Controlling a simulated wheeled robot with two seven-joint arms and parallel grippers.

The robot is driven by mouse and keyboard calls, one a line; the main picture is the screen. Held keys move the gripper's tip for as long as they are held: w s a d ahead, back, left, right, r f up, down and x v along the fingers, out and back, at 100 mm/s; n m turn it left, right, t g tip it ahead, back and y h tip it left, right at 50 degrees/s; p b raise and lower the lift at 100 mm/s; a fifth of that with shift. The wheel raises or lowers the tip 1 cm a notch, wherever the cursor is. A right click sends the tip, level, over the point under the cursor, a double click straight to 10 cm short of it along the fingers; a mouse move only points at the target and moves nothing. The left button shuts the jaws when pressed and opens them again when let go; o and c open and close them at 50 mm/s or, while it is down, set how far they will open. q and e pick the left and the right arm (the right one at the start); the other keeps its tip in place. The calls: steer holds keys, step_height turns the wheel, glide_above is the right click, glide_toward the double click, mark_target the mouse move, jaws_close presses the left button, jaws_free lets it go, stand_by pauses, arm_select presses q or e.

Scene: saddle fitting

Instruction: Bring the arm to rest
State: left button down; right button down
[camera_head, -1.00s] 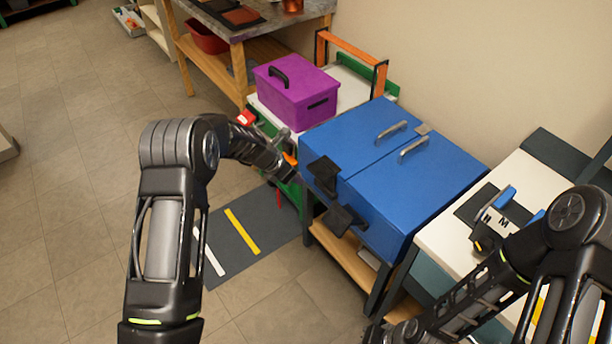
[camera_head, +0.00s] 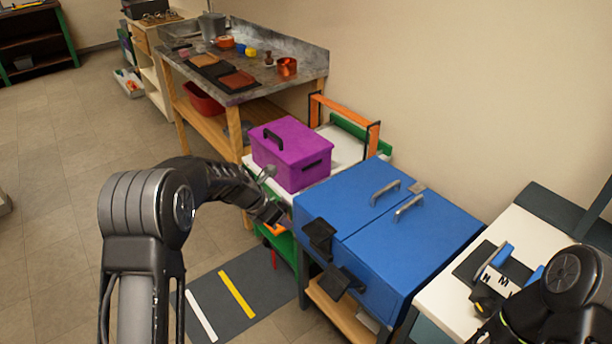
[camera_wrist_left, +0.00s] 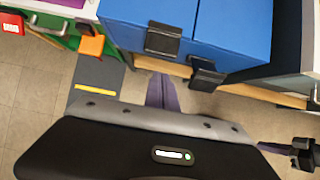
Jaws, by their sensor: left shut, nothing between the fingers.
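My left arm comes in from the left in the head view, bent at the elbow. My left gripper (camera_head: 272,214) is at the near left side of the blue two-door cabinet, close to its dark latches. In the left wrist view my left gripper's fingers (camera_wrist_left: 162,92) are together with nothing between them, over the floor just in front of the cabinet's lower shelf. My right arm (camera_head: 560,290) is at the lower right of the head view. Its hand is outside that view; a small dark gripper (camera_wrist_left: 300,152) shows at the right edge of the left wrist view, its jaws unclear.
The blue cabinet (camera_head: 390,235) has two handles on top and two dark latches in front. A purple box (camera_head: 290,152) stands behind it beside an orange frame (camera_head: 345,110). A white table (camera_head: 455,265) is on the right. Open floor (camera_head: 60,230) lies left.

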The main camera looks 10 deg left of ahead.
arm_select(q)
steer(key=s+d+f+m+g+y, duration=0.1)
steer(key=s+d+f+m+y, duration=0.15)
steer(key=s+f+m, duration=1.6)
steer(key=s+d+f+m+g+h, duration=0.1)
steer(key=s+d+m, duration=0.3)
steer(key=s, duration=0.6)
steer(key=s+d+f+m+g+h, duration=0.1)
steer(key=s+d+m+g, duration=0.1)
steer(key=s+d, duration=0.4)
steer(key=s+m, duration=0.1)
steer(key=s, duration=0.3)
steer(key=shift+d+f+m, duration=0.35)
steer(key=shift+h, duration=0.25)
